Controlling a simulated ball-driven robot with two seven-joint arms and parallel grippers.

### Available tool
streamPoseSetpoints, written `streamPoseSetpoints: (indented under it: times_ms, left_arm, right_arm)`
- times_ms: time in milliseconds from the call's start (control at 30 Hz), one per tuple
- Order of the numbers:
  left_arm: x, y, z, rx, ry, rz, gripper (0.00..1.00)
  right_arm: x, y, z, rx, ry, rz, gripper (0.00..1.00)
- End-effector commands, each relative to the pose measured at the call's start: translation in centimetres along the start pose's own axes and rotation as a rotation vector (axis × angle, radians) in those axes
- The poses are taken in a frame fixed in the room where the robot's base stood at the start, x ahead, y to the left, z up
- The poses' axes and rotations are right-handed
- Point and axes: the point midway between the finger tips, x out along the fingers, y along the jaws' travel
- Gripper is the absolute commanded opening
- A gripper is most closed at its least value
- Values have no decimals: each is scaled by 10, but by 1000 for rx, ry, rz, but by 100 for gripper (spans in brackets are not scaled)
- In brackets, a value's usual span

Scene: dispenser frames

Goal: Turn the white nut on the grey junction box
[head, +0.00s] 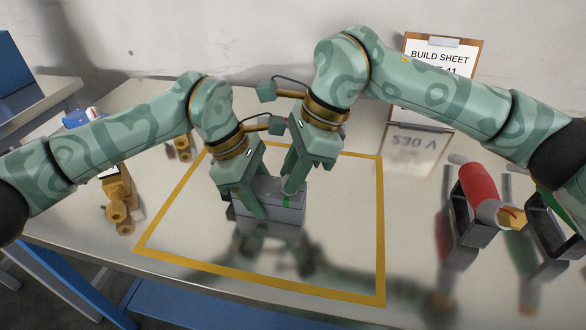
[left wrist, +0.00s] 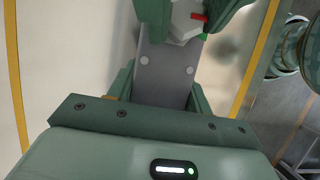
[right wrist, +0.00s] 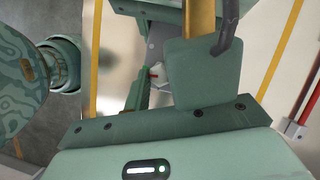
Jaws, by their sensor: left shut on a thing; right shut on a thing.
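The grey junction box (head: 285,214) stands on the table inside a yellow outline. My left gripper (head: 255,205) is shut on the box, with a finger on each side; the grip also shows in the left wrist view (left wrist: 160,85). The white nut (left wrist: 186,22) is at one end of the box, partly hidden by my right gripper's fingers, with a red mark and a green mark beside it. My right gripper (head: 292,180) is shut on the nut from above. The nut shows only in part in the right wrist view (right wrist: 158,84).
Yellow tape (head: 375,235) outlines the work area, with bare table in front of the box. Brass-coloured fittings (head: 118,200) lie at the left. A red cylinder (head: 478,194) rests in a dark holder at the right. A clipboard (head: 440,60) headed BUILD SHEET stands at the back.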

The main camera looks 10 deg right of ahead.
Motion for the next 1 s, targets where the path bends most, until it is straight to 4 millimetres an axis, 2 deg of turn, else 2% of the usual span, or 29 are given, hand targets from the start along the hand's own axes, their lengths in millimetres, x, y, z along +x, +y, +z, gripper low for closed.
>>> streamPoseSetpoints:
  times_ms: [133,400,433,500,833,1000]
  left_arm:
    - [0,-1,1,1,-1,-2,21]
    - [0,-1,1,2,-1,-2,21]
    - [0,-1,1,2,-1,-2,21]
    - [0,-1,1,2,-1,-2,21]
    - [0,0,1,1,-1,-1,21]
    - [0,0,1,1,-1,-1,21]
  right_arm:
    - [0,0,0,74,0,-34,1]
    - [0,0,0,85,-1,-38,1]
    - [-1,0,0,85,-1,-38,29]
    - [-1,0,0,85,-1,-38,46]
    - [-4,0,0,84,-1,-38,46]
    - [-32,0,0,84,-1,-42,46]
